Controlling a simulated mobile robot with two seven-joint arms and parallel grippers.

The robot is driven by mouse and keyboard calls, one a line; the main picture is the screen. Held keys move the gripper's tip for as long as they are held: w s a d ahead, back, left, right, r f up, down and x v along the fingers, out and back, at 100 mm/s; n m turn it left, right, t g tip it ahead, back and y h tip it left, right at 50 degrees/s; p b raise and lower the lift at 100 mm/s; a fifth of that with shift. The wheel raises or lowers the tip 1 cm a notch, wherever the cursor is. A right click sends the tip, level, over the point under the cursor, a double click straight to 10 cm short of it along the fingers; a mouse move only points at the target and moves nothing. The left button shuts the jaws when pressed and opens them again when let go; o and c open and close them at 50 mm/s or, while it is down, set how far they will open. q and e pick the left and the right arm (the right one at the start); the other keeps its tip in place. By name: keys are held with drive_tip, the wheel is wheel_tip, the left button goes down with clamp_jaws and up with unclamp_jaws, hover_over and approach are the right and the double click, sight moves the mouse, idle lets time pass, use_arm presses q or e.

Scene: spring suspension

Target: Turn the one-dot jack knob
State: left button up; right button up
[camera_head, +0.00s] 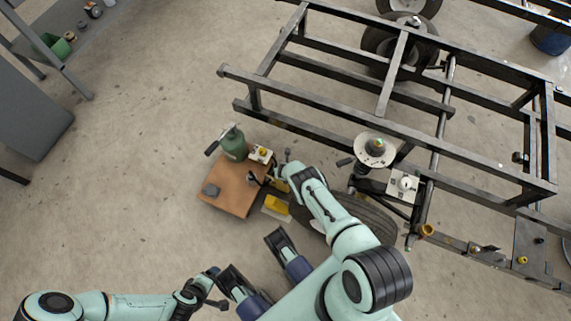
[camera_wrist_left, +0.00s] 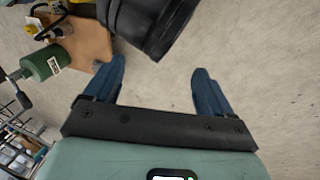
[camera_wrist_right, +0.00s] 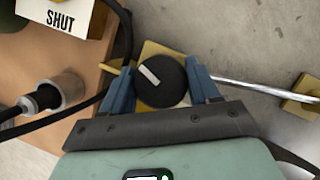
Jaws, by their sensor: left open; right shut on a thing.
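A round black knob (camera_wrist_right: 172,88) with a white bar mark sits over a yellow body in the right wrist view. My right gripper (camera_wrist_right: 161,78) has its two blue fingers on either side of the knob and is shut on it. I see no dot on the knob. In the head view my right gripper is beside the brown board, where my arm largely covers the knob. My left gripper (camera_wrist_left: 157,85) is open and empty, with bare floor between its fingers.
A brown board (camera_head: 222,197) carries a green bottle-shaped body (camera_head: 234,143). A sign reading SHUT (camera_wrist_right: 60,18) and black hoses are near the knob. A metal rod (camera_wrist_right: 255,85) runs right. A steel frame (camera_head: 330,98) and tyre (camera_head: 372,218) stand right.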

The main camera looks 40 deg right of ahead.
drive_tip(key=shift+m+h, duration=0.3)
drive_tip(key=shift+m, duration=0.6)
drive_tip(key=shift+w+m+g+h+b, duration=0.1)
drive_tip(key=shift+m+g+h+b, duration=0.25)
drive_tip(key=shift+m, duration=0.65)
drive_tip(key=m+g+b, duration=0.1)
drive_tip(key=m, duration=0.1)
drive_tip(key=m+b, duration=0.1)
drive_tip(key=m, duration=0.1)
drive_tip(key=shift+f+g+h, duration=0.1)
drive_tip(key=shift+g+h, duration=0.25)
drive_tip(key=shift+d+m, duration=0.1)
drive_tip(key=shift+m, duration=0.3)
use_arm(q)
wheel_tip(320, 180, down, 6)
drive_tip(key=a+b, duration=0.1)
drive_tip(key=a, duration=0.1)
drive_tip(key=shift+w+a+n+y+b, duration=0.3)
drive_tip(key=shift+b, duration=0.05)
use_arm(e)
drive_tip(key=shift+m+g, duration=0.5)
drive_tip(key=shift+m, duration=0.6)
drive_tip(key=o, duration=1)
